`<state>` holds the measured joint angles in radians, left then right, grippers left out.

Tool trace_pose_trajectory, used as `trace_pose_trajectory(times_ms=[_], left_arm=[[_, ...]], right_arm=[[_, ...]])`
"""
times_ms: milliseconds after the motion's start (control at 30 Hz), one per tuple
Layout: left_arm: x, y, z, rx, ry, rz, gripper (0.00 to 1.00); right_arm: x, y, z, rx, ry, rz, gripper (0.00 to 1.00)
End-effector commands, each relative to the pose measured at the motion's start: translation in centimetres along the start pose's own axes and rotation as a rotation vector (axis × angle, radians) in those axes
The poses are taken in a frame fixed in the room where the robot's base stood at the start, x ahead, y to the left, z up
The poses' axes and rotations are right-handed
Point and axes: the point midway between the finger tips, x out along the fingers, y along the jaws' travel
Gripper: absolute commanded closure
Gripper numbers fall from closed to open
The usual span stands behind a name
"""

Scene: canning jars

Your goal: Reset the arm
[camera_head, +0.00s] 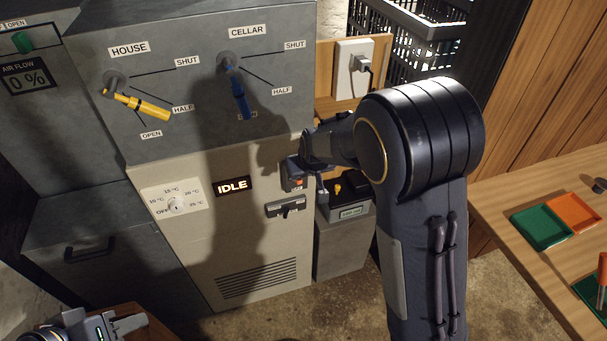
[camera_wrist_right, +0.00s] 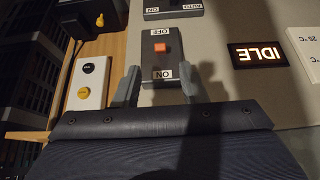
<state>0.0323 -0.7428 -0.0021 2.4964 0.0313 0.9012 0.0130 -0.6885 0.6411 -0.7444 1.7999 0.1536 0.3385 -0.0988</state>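My right arm reaches in from the lower right of the head view. Its gripper (camera_head: 304,178) is in front of the pale cabinet, beside the switch box (camera_head: 293,174). In the right wrist view, upside down, the two grey fingers of my right gripper (camera_wrist_right: 158,88) are apart, with the dark switch box (camera_wrist_right: 166,66) showing between and beyond them. The box has an orange rocker (camera_wrist_right: 160,48) and ON and OFF labels. I cannot tell whether the fingers touch it. My left gripper (camera_head: 104,328) is at the bottom left edge, fingers apart and empty, partly cut off.
The cabinet carries a yellow HOUSE lever (camera_head: 142,104), a blue CELLAR lever (camera_head: 238,96), a dial (camera_head: 176,205) and a lit IDLE display (camera_head: 233,186). A battery-like box (camera_head: 350,211) stands right of it. A wooden table (camera_head: 500,200) with green and orange trays is at right.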

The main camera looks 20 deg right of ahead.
Motion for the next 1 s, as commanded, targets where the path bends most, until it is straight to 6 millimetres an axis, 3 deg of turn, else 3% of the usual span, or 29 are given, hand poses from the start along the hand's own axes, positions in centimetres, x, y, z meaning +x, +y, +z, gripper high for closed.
trace_pose_trajectory(times_ms=[367,533,667,1000], left_arm=[[0.0,0.0,0.0,0.000,0.000,0.000,0.64],[0.0,0.0,0.0,0.000,0.000,0.000,0.64],[0.0,0.0,0.0,0.000,0.000,0.000,0.64],[0.0,0.0,0.0,0.000,0.000,0.000,0.64]], right_arm=[[0.0,0.0,0.0,0.002,-0.001,-0.002,0.62],[-1.7,0.8,1.4,0.068,-0.029,-0.057,0.62],[-5.3,1.8,3.8,0.166,-0.067,-0.161,0.62],[-17.3,2.8,12.1,0.288,-0.082,-0.376,0.62]])
